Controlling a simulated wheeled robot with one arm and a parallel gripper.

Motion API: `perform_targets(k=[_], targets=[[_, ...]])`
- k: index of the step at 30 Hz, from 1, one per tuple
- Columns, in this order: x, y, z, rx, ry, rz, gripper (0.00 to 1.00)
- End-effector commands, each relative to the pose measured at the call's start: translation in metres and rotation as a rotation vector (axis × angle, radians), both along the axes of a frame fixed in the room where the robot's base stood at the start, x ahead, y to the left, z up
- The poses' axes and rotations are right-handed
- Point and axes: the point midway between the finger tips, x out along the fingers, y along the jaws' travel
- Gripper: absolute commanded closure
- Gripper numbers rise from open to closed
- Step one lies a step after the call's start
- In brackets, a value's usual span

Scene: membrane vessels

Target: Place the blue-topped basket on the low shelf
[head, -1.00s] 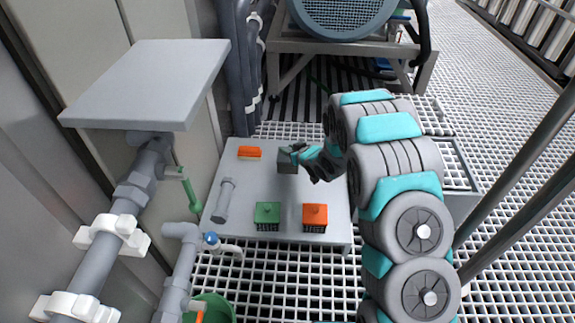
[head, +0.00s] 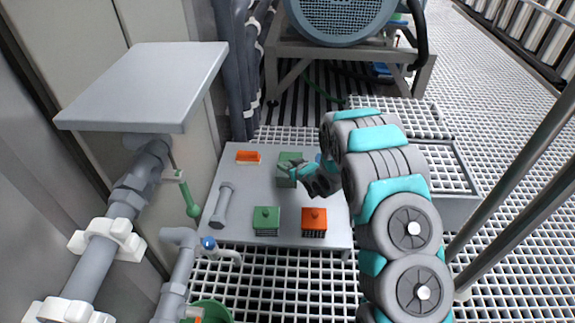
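A small blue patch (head: 318,157), mostly hidden behind my arm, shows at the right of the low grey platform (head: 243,224); it may be the blue-topped basket, but I cannot tell. My gripper (head: 297,170) is above the back middle of this platform, beside a green block-like thing (head: 287,180). The fingers are small and partly hidden, so whether they are open or hold anything is unclear. A green-topped basket (head: 266,215) and an orange-topped basket (head: 314,216) stand at the platform's front.
An orange block (head: 248,157) and a grey bar-shaped piece (head: 222,205) lie on the platform. A higher grey shelf (head: 150,80), pipes (head: 110,225) and a blue-handled valve (head: 209,243) are at the left. A green bucket (head: 213,308) is at the bottom.

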Motion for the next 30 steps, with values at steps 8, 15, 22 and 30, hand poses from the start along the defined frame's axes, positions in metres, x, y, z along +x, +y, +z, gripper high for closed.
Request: perform_targets(k=[8, 15, 22, 30], targets=[[0.000, 0.000, 0.000, 0.000, 0.000, 0.000, 0.39], [-0.006, -0.005, 0.008, 0.000, 0.000, -0.001, 0.39], [-0.037, -0.024, 0.027, -0.001, 0.003, -0.003, 0.39], [-0.073, -0.046, 0.051, -0.001, 0.001, -0.001, 0.39]])
